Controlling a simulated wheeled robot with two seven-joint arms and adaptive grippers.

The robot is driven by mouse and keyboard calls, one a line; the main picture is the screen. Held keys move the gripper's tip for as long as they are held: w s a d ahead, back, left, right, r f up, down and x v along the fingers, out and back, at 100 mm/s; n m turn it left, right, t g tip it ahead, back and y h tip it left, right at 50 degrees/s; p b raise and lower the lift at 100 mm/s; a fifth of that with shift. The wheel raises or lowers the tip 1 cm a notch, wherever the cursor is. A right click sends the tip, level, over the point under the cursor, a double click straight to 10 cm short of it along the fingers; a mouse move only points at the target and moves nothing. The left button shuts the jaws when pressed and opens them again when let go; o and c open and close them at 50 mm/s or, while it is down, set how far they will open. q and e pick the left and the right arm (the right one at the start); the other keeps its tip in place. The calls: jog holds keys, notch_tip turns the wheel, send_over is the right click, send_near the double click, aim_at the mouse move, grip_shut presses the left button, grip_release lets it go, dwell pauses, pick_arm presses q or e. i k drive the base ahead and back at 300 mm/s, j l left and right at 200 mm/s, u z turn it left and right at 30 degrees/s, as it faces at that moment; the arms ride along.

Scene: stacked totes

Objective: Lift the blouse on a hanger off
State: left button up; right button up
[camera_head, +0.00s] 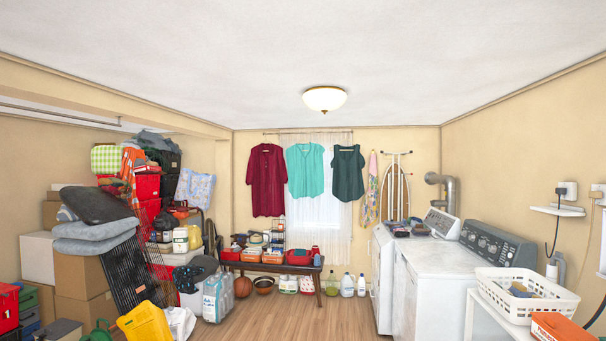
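Three tops hang in a row in front of the window on the far wall. The left one is a maroon blouse (267,182), the middle one a turquoise blouse (305,171), and the right one a dark green sleeveless top (347,174). Hangers are too small to make out clearly. I cannot tell which top is the task's blouse. Neither of my grippers shows in this view.
A low bench (270,267) with boxes stands below the tops. Stacked totes and cardboard boxes (82,276) crowd the left. A washer (440,262), a dryer and a white basket (524,297) line the right. The wooden floor (290,315) is clear in the middle.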

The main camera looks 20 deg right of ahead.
aim_at(304, 161)
jog(key=i+l+z, duration=0.25)
jog(key=i, duration=0.25)
jog(key=i+z, duration=0.25)
jog(key=i, duration=0.2)
jog(key=i+z, duration=0.15)
jog(key=i, duration=4.75)
